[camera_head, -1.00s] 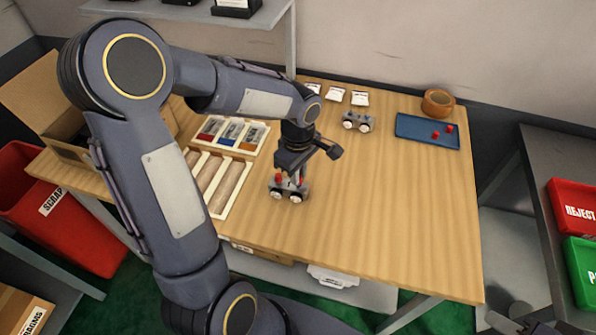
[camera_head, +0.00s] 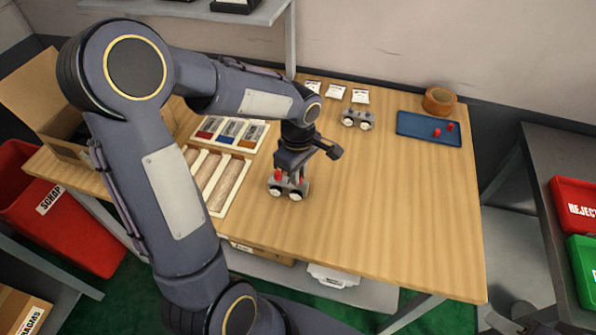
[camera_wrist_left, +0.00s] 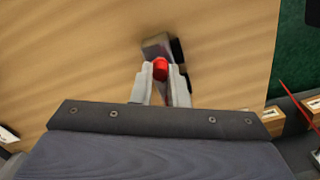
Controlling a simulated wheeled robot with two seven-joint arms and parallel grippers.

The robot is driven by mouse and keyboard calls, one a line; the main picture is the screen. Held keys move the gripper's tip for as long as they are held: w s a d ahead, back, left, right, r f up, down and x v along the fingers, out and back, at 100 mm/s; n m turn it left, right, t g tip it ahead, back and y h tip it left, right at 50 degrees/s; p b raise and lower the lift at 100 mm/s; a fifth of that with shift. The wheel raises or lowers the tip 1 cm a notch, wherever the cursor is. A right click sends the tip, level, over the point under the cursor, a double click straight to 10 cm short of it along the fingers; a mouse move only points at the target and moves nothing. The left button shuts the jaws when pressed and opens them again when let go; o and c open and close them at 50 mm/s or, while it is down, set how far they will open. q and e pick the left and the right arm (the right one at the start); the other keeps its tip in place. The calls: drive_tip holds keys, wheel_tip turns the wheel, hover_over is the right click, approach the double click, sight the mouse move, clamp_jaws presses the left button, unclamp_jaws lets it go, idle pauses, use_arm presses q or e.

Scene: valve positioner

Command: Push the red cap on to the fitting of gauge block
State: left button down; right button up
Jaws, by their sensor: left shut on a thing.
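My left gripper (camera_head: 294,179) is low over the near gauge block (camera_head: 291,192), a grey block with two round white gauges on its front. In the left wrist view my left gripper (camera_wrist_left: 161,78) is shut on a red cap (camera_wrist_left: 160,69). The cap sits between the fingertips, over or against the grey gauge block (camera_wrist_left: 157,46). The cap hides the fitting under it, so I cannot tell how far on it is. A red spot (camera_head: 277,175) also shows at the block's left end in the head view. My right gripper is not in view.
A second gauge block (camera_head: 357,119) stands farther back. A compartment tray (camera_head: 227,197) lies just left of the near block. The table's right middle is clear.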

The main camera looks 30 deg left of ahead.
use_arm(q)
drive_tip(key=c, duration=1.3)
unclamp_jaws()
drive_tip(key=shift+c, duration=0.2)
wheel_tip(320, 180, up, 7)
drive_tip(key=shift+f, duration=0.1)
drive_tip(key=shift+s+r, duration=0.1)
drive_tip(key=shift+r, duration=0.45)
drive_tip(key=s+d+r+m+t+h, duration=0.1)
drive_tip(key=s+d+m+t+h, duration=0.1)
drive_tip(key=s+m, duration=0.5)
drive_tip(key=s+d+r+m+t+h, duration=0.1)
drive_tip(key=s+d+m+t, duration=0.1)
drive_tip(key=s+m, duration=0.5)
drive_tip(key=s+t, duration=0.1)
drive_tip(key=s, duration=0.1)
drive_tip(key=shift+s+d+r+m+t+h, duration=0.15)
drive_tip(key=shift+s+m+t+h, duration=0.15)
drive_tip(key=shift+s+m+h, duration=0.1)
